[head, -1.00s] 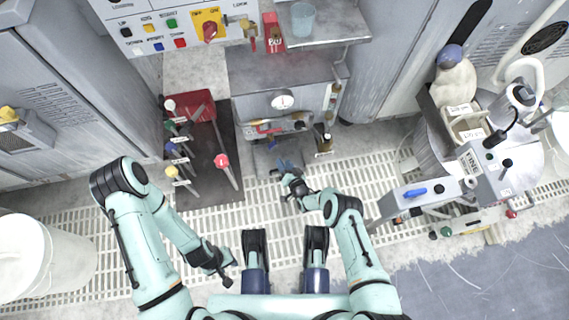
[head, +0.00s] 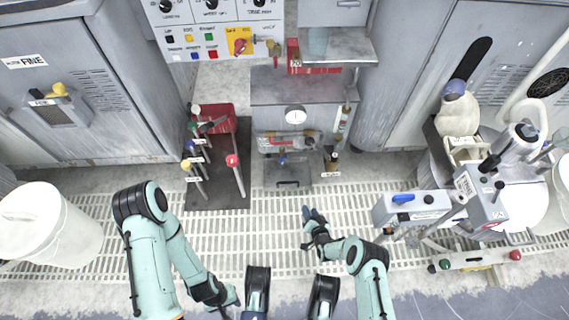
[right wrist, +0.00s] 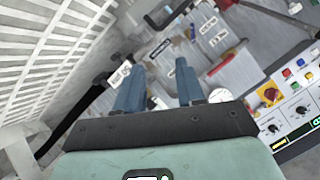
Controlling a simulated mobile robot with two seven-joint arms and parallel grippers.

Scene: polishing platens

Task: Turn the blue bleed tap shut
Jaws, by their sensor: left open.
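A small blue tap (head: 282,158) sits low on the front of the grey cabinet (head: 300,88), below a round white gauge (head: 295,115). Its handle is too small to tell its angle. My right gripper (head: 308,214) is over the floor grating, in front of and apart from the cabinet. In the right wrist view its two blue fingers (right wrist: 158,90) are apart with nothing between them. My left gripper (head: 232,299) is open, low in the head view, away from the tap.
A stand of levers with coloured knobs and a red box (head: 222,118) is left of the cabinet. A control panel (head: 215,30) is above. A white bucket (head: 48,225) stands at left. The floor grating (head: 270,220) before the cabinet is mostly clear.

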